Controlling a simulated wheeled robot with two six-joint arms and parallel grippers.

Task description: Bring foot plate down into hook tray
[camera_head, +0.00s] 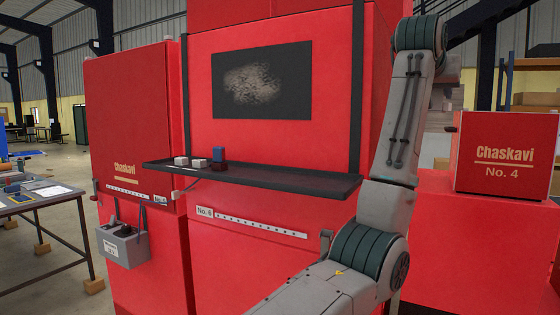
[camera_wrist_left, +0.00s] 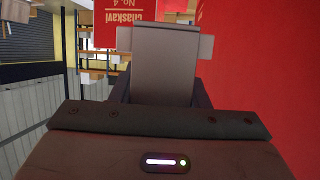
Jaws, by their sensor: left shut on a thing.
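My left gripper (camera_wrist_left: 162,88) is shut on a flat grey piece (camera_wrist_left: 165,58), which I take to be the foot plate. It has short side tabs near its outer end and sticks out beyond the fingers. In the head view my left arm rises at the right; its fingers cannot be made out there. A grey open tray (camera_head: 122,246), which looks like the hook tray, hangs by straps on the left red cabinet (camera_head: 130,110), well apart from my left gripper. Dark items show in its top. My right gripper is not in view.
A long black shelf (camera_head: 270,178) juts from the middle red cabinet, carrying small white, blue and dark red blocks (camera_head: 200,162). A red box marked No. 4 (camera_head: 507,152) stands at the right. A table (camera_head: 45,205) with papers stands at the far left.

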